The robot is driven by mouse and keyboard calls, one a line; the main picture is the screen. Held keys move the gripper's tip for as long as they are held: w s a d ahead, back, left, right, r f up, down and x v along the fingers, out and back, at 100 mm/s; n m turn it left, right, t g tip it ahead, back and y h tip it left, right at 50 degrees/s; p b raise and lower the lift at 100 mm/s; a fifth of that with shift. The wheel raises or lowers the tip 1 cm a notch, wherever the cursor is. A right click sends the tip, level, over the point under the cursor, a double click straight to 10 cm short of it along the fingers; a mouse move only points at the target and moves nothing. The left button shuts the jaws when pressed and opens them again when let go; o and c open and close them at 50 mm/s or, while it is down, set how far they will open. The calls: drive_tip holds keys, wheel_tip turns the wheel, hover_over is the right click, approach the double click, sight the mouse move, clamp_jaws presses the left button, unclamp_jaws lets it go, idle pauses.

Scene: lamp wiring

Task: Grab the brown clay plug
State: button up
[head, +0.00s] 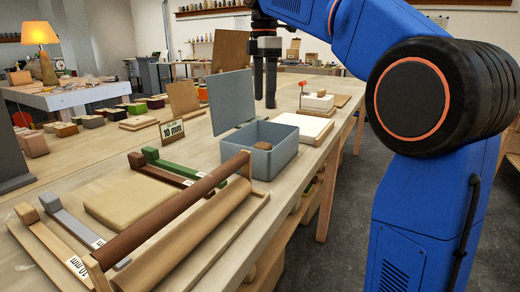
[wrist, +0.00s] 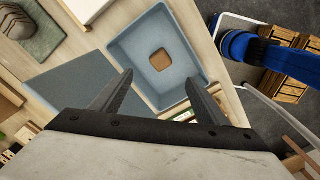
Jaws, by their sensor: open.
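A small brown block with rounded corners, which looks like the brown clay plug (wrist: 160,60), lies inside a blue-grey open bin (wrist: 127,46) on the workbench. In the head view the plug (head: 262,146) shows just above the bin's near rim (head: 262,163). My gripper (head: 264,103) points down above and behind the bin in the head view, empty. In the wrist view its two fingers (wrist: 158,80) are spread apart, with the plug beyond and between them, not touched.
A blue-grey panel (head: 231,101) stands upright beside the bin. A white-topped board (head: 303,126) lies behind the bin.

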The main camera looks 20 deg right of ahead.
approach(262, 144)
drive_tip(key=f, duration=0.5)
drive_tip(key=shift+d+f, duration=0.25)
drive_tip(key=shift+a+f, duration=0.2)
drive_tip(key=shift+f, duration=2.4)
drive_tip(key=c, duration=1.3)
drive_tip(key=shift+c, duration=0.2)
drive_tip(key=shift+r, duration=0.15)
